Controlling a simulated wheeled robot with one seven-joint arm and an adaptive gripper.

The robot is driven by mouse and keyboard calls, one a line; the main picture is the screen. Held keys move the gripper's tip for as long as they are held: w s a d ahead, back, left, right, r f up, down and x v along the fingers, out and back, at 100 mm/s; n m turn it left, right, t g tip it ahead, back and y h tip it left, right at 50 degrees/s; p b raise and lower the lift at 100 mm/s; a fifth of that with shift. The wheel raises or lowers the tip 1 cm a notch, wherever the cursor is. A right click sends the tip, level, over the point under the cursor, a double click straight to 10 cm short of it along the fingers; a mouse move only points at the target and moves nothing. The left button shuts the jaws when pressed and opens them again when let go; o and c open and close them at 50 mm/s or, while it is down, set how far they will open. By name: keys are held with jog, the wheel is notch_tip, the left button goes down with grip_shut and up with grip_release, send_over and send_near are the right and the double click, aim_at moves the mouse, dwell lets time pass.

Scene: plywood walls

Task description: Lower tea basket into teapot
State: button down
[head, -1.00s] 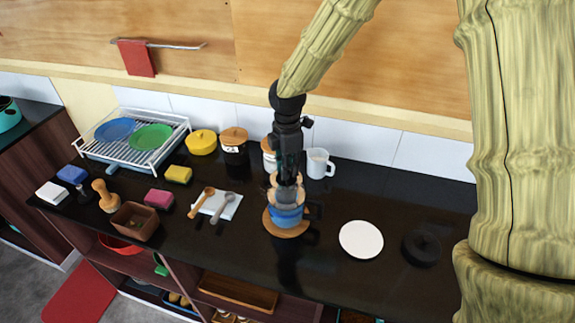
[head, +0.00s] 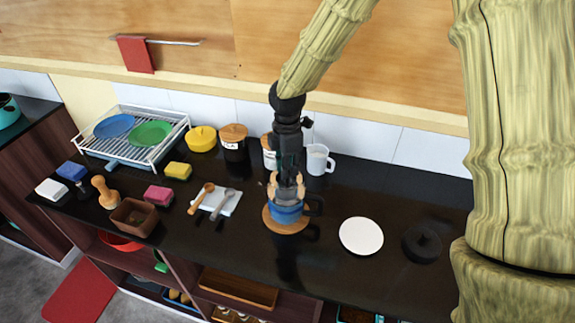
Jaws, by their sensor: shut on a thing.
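The blue teapot (head: 286,213) stands upright on a round wooden trivet (head: 276,226) in the middle of the black counter. The grey tea basket (head: 287,195) is at the teapot's mouth, its lower part hidden by the teapot. My gripper (head: 287,186) is directly above the teapot, pointing down, with its tan fingers shut on the basket. How deep the basket sits inside is too small to tell.
A white plate (head: 361,236) and a black round lid-like disc (head: 422,244) lie to the right. A white mug (head: 319,159) and a lidded jar (head: 269,152) stand close behind. A cloth with wooden spoon (head: 202,197) and grey spoon (head: 222,205) lies left.

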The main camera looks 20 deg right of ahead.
jog(key=shift+f+b, duration=0.35)
jog(key=shift+f, duration=1.15)
jog(key=shift+f+b, duration=0.4)
jog(key=shift+f, duration=0.85)
dwell(0.3)
jog(key=c, duration=1.3)
grip_release()
jog(key=shift+o, duration=0.3)
jog(key=o, duration=0.4)
jog(key=shift+c, duration=0.2)
